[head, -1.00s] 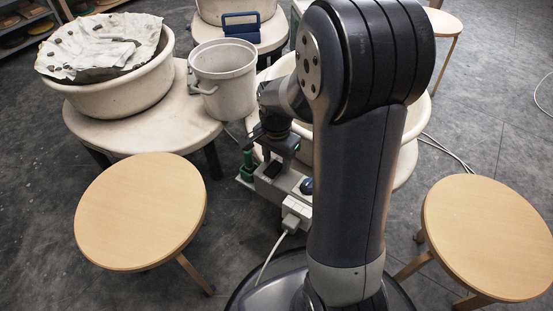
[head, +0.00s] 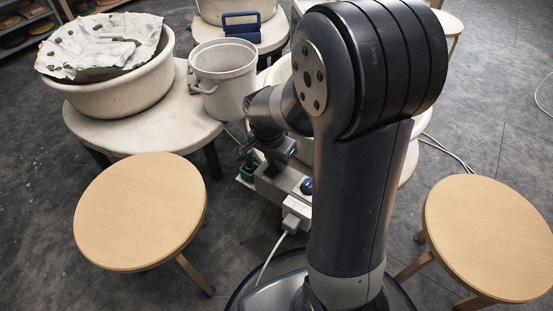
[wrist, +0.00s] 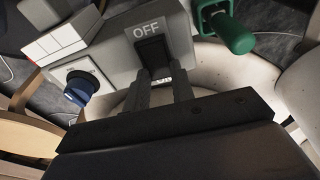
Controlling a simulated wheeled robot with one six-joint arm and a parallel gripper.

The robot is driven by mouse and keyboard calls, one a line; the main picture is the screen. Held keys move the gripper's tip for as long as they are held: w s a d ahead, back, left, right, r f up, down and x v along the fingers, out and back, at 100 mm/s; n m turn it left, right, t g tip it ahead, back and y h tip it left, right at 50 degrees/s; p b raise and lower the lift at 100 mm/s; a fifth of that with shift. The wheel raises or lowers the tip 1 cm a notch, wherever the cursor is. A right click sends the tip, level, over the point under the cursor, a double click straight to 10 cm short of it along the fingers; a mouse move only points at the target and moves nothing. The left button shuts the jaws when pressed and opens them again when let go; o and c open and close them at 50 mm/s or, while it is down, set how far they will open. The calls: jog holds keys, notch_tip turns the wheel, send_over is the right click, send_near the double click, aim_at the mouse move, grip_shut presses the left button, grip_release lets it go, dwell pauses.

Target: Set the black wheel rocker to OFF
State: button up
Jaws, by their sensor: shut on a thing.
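The black wheel rocker (wrist: 152,54) sits in the grey control box (wrist: 112,50), below a plate marked OFF in the wrist view. White lettering shows at its lower end, partly covered. My gripper (wrist: 162,77) has its two fingers at that lower end, one on each side, shut on the rocker. In the head view my gripper (head: 278,153) is over the grey box (head: 285,182), and the rocker is hidden there.
A green-handled lever (wrist: 232,33) is right of the rocker and a blue knob (wrist: 79,88) left of it. A white plug (head: 297,211) with its cable is at the box's near end. Wooden stools (head: 140,212) stand left and right. A white bucket (head: 222,78) stands behind.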

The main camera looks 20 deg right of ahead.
jog(key=shift+a+f+t+h+b, duration=0.15)
jog(key=shift+t+h+b, duration=0.15)
jog(key=shift+h+b, duration=0.15)
jog(key=shift+s, duration=0.1)
jog(key=shift+r, duration=0.2)
jog(key=o, duration=1)
jog(key=p+v, duration=0.4)
jog(key=v, duration=0.6)
jog(key=shift+s+a+r+p, duration=0.1)
jog(key=shift+a+r+p, duration=0.05)
jog(key=shift+r+p, duration=0.2)
